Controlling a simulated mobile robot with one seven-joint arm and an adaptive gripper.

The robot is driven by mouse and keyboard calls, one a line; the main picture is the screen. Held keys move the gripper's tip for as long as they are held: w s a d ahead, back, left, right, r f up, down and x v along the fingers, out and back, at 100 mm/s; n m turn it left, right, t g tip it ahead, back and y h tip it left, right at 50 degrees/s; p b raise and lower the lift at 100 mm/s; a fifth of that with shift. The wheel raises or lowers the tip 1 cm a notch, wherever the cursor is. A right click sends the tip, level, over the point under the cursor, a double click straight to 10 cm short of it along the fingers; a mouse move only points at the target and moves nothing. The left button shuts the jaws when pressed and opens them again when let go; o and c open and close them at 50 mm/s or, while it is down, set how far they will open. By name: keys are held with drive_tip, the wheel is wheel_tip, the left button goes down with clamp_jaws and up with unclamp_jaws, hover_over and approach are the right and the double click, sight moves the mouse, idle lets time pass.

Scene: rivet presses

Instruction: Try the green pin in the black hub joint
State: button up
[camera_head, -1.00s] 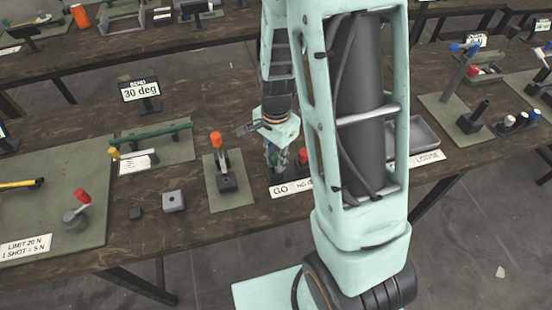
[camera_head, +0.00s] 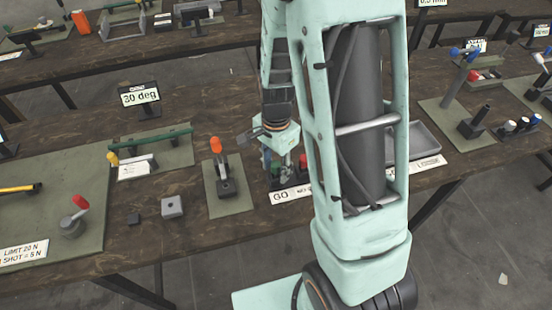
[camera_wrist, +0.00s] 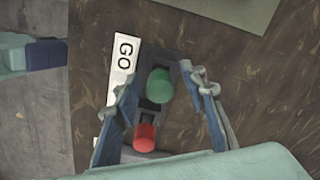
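The green pin (camera_wrist: 160,85) stands upright in a dark stand beside the GO label (camera_wrist: 124,58) in the wrist view. My gripper (camera_wrist: 160,80) is open, with one finger on each side of the green pin; I cannot tell whether either finger touches it. In the head view my gripper (camera_head: 277,168) is low over the stand and largely hides the green pin. A dark base with an orange-tipped lever (camera_head: 226,186) stands on a mat to the left. It may be the black hub joint, but I cannot tell for sure.
A red pin (camera_wrist: 145,136) stands in the same stand, close to my gripper. A grey block (camera_head: 172,206) and a small dark block (camera_head: 134,218) sit left of the mat. A grey tray (camera_head: 420,142) and a black post (camera_head: 478,120) are to the right.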

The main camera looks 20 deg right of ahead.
wheel_tip(320, 180, up, 12)
drive_tip(key=shift+f, duration=0.1)
idle(0.4)
idle(0.3)
